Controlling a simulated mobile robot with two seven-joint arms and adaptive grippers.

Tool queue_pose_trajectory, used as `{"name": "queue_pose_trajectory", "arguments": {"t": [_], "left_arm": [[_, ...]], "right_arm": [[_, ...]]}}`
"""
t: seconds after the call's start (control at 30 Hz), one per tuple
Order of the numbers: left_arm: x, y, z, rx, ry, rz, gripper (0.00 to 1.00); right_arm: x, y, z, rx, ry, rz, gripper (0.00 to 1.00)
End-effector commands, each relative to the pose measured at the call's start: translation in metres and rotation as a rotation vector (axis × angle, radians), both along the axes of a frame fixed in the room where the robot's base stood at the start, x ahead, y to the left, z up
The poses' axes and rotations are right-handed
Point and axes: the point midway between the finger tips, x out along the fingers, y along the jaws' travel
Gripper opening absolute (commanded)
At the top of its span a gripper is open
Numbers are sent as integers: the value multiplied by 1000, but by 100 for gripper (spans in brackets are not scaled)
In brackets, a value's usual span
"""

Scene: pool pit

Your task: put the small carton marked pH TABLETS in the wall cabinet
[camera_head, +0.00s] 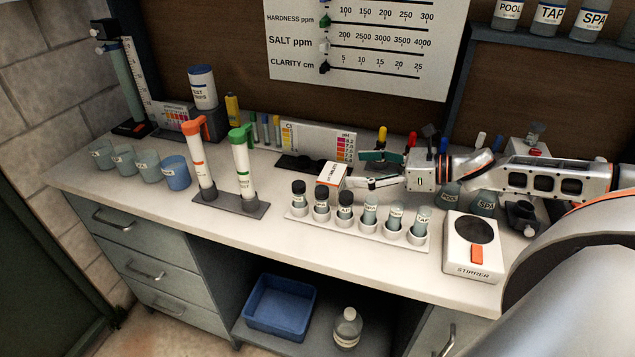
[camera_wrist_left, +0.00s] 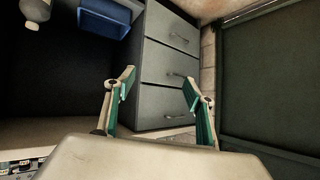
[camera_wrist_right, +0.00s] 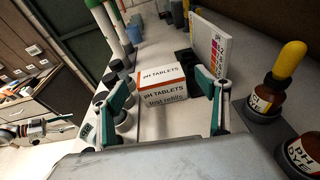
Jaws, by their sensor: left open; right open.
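The small carton marked pH TABLETS (camera_head: 332,174) is white with an orange stripe and stands on the bench behind the vial rack. In the right wrist view the carton (camera_wrist_right: 162,84) stands ahead, between my open fingers and apart from them at the far end. My right gripper (camera_head: 362,169) is open and low over the bench, just right of the carton. My left gripper (camera_wrist_left: 158,92) is open and empty in the left wrist view, in front of the drawers; it does not show in the head view. I cannot make out the wall cabinet in these frames.
A rack of vials (camera_head: 360,228) stands in front of the carton. A colour chart (camera_head: 318,141) stands behind it. Dropper bottles (camera_wrist_right: 272,88) stand close to my right gripper. A stirrer (camera_head: 473,246) sits at the right. A shelf (camera_head: 550,40) holds bottles above.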

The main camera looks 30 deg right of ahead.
Motion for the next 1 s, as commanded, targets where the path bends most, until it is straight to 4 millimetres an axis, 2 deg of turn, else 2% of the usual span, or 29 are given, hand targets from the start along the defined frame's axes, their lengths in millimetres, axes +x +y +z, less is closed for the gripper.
{"name": "queue_pose_trajectory", "arguments": {"t": [0.1,0.2,0.4,0.77,1.0], "left_arm": [[-2,0,-2,0,4,0,54],[2,0,-7,1,-1,0,54],[11,1,-20,1,-14,2,54],[3,2,-35,2,2,2,54],[-2,2,-55,7,14,-1,54]], "right_arm": [[-7,-2,-19,-63,14,23,74],[-5,1,-25,-73,14,29,74],[3,9,-29,-70,14,29,74],[10,14,-29,-68,15,26,74],[20,21,-32,-68,15,26,74]]}}
